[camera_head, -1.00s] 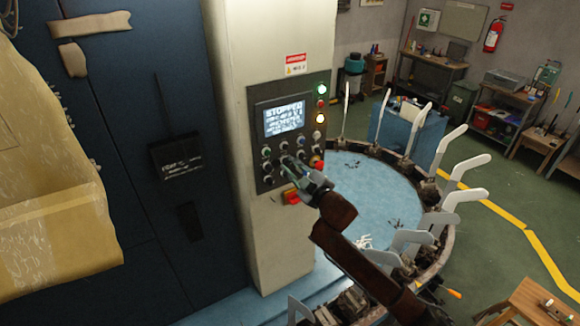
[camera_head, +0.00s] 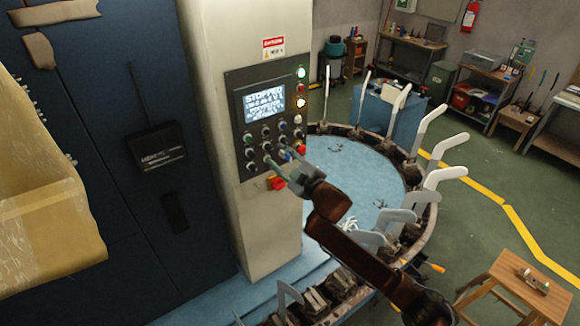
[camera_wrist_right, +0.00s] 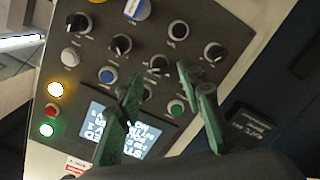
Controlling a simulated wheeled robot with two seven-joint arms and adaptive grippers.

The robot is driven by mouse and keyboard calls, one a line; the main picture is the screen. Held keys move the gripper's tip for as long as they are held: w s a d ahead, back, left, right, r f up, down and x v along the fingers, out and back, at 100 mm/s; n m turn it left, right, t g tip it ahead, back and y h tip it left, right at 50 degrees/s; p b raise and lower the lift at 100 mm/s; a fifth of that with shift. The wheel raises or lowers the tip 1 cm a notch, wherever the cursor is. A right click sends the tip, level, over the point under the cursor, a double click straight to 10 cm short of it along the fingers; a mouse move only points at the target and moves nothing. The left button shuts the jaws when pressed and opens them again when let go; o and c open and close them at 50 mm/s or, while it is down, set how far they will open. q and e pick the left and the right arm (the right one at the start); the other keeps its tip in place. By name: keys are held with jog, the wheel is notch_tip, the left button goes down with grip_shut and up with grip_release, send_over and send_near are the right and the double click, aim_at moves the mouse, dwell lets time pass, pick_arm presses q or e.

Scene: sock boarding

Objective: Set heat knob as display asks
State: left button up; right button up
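The control panel (camera_head: 240,135) on the pale column has a lit display (camera_head: 264,100) reading "STOPPED" on top; its smaller lines are too blurred to read. Rows of knobs and buttons sit below the display. My right gripper (camera_head: 281,158) is at the lower knobs with its fingers apart. In the right wrist view, the green fingers (camera_wrist_right: 160,78) are open, with a black knob (camera_wrist_right: 158,66) showing between their tips; I cannot tell whether they touch it. The knob labels are unreadable, so I cannot tell which is the heat knob. My left gripper is not in view.
A red switch (camera_head: 277,183) is just below the panel, close to my right gripper. The round blue table (camera_head: 360,180) with upright white boards (camera_head: 430,120) stands right of the column. A wooden stool (camera_head: 515,285) is at lower right.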

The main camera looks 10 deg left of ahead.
jog(key=v, duration=0.8)
jog(key=shift+s, duration=0.1)
